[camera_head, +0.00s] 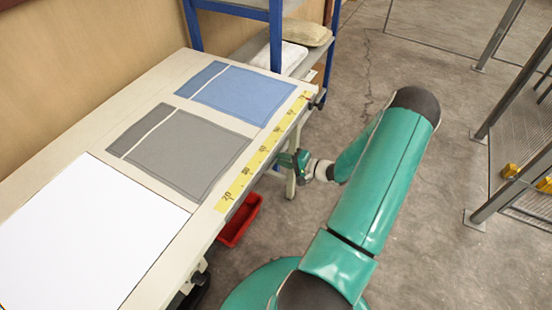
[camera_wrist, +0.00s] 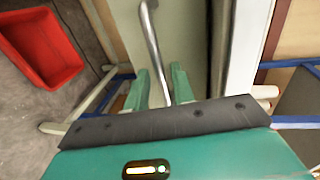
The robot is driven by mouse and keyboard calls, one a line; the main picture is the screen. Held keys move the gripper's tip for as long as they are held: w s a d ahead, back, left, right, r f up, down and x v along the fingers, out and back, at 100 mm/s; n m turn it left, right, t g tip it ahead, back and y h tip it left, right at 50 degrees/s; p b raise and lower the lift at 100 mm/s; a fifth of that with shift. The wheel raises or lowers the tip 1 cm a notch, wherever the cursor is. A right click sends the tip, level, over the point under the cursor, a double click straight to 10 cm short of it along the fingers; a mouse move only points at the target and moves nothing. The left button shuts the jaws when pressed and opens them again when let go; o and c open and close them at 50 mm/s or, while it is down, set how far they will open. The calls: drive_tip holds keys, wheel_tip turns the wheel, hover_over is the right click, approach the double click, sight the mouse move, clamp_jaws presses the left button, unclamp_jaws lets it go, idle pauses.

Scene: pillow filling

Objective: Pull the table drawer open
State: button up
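The drawer front (camera_wrist: 188,42) is a pale panel in the wrist view, under the table edge. Its curved metal bar handle (camera_wrist: 155,42) runs from the top of the picture down between the two green fingers of my gripper (camera_wrist: 160,84). The fingers stand apart, with a gap visible beside the bar, so my gripper looks open around the handle. The handle's near end is hidden by the gripper body. In the head view my gripper (camera_head: 296,161) is at the table's front edge, and the drawer is mostly hidden below the tabletop. The drawer appears closed.
The table (camera_head: 70,138) carries a blue pillowcase (camera_head: 245,95), a grey pillowcase (camera_head: 185,155), a white sheet (camera_head: 85,235) and a yellow measuring strip (camera_head: 262,155). A red bin (camera_head: 239,220) is below the edge. A blue-framed shelf (camera_head: 276,35) holds pillows.

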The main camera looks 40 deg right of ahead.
drive_tip(key=shift+x, duration=1.2)
drive_tip(key=shift+c, duration=0.5)
clamp_jaws()
drive_tip(key=shift+s, duration=0.1)
drive_tip(key=f+v, duration=0.2)
drive_tip(key=v, duration=0.9)
drive_tip(key=s+f+v, duration=0.1)
drive_tip(key=f+v, duration=0.2)
drive_tip(key=v, duration=0.9)
drive_tip(key=shift+s, duration=0.25)
drive_tip(key=shift+r, duration=0.1)
